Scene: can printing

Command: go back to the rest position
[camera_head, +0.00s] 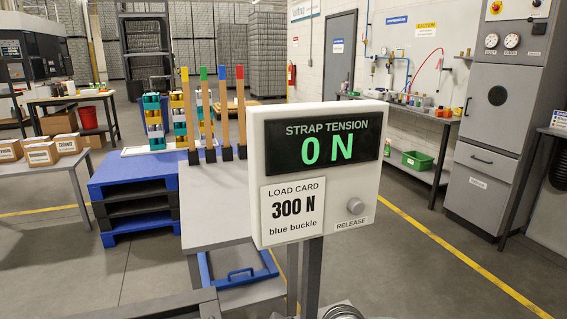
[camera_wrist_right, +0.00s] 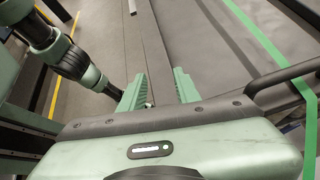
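My right gripper (camera_wrist_right: 160,88) shows in the right wrist view, its two green fingers spread apart with nothing between them. The grey floor lies beyond the fingertips. Neither gripper shows in the head view, and my left gripper cannot be made out in either view. A strap tension display (camera_head: 316,165) stands upright close in front of the head camera. It reads 0 N, with a load card (camera_head: 292,209) for 300 N, blue buckle, and a release knob (camera_head: 352,209).
A grey table (camera_head: 215,205) stands behind the display, with blue pallets (camera_head: 130,177) to its left. Several coloured posts (camera_head: 212,115) rise behind it. A workbench (camera_head: 425,122) and a grey cabinet (camera_head: 500,130) line the right wall. Open floor (camera_head: 430,270) lies to the right.

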